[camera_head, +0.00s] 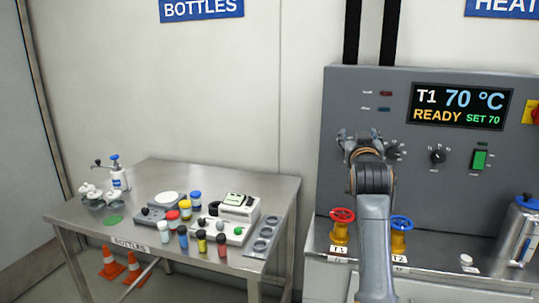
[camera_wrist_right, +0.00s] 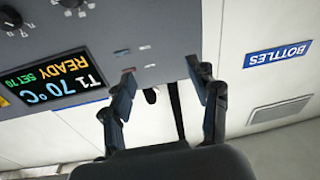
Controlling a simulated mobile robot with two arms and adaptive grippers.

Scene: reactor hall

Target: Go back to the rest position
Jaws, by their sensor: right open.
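My right gripper (camera_head: 362,138) is raised in front of the grey heating panel (camera_head: 400,170), just left of its knobs, in the head view. In the right wrist view its two fingers (camera_wrist_right: 164,108) stand apart with nothing between them. The panel's display (camera_head: 459,106) reads T1 70 °C, READY, SET 70; it also shows upside down in the right wrist view (camera_wrist_right: 58,80). My left gripper is not in view.
A steel table (camera_head: 80,221) at the left holds several capped bottles, a white device (camera_head: 238,207) and a dispenser bottle (camera_head: 117,172). A red valve (camera_head: 342,216) and a blue valve (camera_head: 401,223) stand below the panel beside my arm. A steel canister (camera_head: 520,235) stands at the right. Orange cones (camera_head: 110,262) stand under the table.

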